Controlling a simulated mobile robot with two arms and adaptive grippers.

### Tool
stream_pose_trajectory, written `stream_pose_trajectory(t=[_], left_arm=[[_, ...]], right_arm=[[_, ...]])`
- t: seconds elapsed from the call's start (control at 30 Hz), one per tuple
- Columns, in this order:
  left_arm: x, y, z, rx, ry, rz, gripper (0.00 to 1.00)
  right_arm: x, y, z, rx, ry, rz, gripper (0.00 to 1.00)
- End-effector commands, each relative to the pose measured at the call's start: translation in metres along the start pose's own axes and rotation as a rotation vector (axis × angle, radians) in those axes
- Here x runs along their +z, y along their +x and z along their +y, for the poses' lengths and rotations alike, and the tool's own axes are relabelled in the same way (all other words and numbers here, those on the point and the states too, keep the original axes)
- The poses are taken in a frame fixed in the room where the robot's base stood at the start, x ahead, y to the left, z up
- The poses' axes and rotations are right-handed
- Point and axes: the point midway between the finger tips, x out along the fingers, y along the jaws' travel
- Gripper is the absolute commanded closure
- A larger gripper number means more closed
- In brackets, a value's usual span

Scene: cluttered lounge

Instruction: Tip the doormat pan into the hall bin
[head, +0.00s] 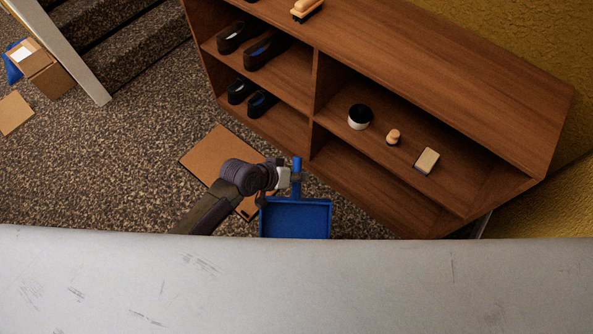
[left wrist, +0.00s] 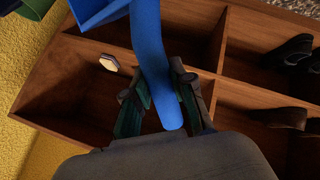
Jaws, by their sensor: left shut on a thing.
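My left gripper (head: 289,178) is shut on the upright-looking handle of the blue pan (head: 296,219) in the head view. The pan's square tray hangs below the gripper in the picture, with its lower edge near the grey surface. No contents can be made out in it. In the left wrist view the blue handle (left wrist: 160,60) runs between the fingers (left wrist: 168,95), and part of the tray shows at the top left. A brown doormat (head: 205,155) lies on the floor behind my left arm, partly hidden by it. I see no bin for certain. My right gripper is not in view.
A wooden shelf unit (head: 430,75) with dark shoes (head: 265,50), brushes and a round black-and-white tin (head: 360,117) stands close beside the pan. Cardboard boxes (head: 48,75) lie at the far left by carpeted stairs (head: 130,50). Speckled floor left of my arm is free.

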Motion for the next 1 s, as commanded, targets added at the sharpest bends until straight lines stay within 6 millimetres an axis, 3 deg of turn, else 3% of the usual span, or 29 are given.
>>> stream_pose_trajectory(t=[0.03, 0.43, 0.6, 1.0], left_arm=[[-0.006, -0.005, 0.004, 0.002, -0.015, -0.023, 1.00], [-0.015, -0.018, 0.012, 0.022, -0.189, -0.283, 1.00], [-0.015, -0.020, 0.013, 0.029, -0.246, -0.372, 1.00], [-0.014, -0.020, 0.013, 0.029, -0.247, -0.374, 1.00]], right_arm=[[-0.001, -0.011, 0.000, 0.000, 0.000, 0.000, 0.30], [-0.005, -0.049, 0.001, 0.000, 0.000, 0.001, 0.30], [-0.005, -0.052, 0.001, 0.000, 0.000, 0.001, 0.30], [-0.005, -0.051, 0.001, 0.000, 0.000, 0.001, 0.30]])
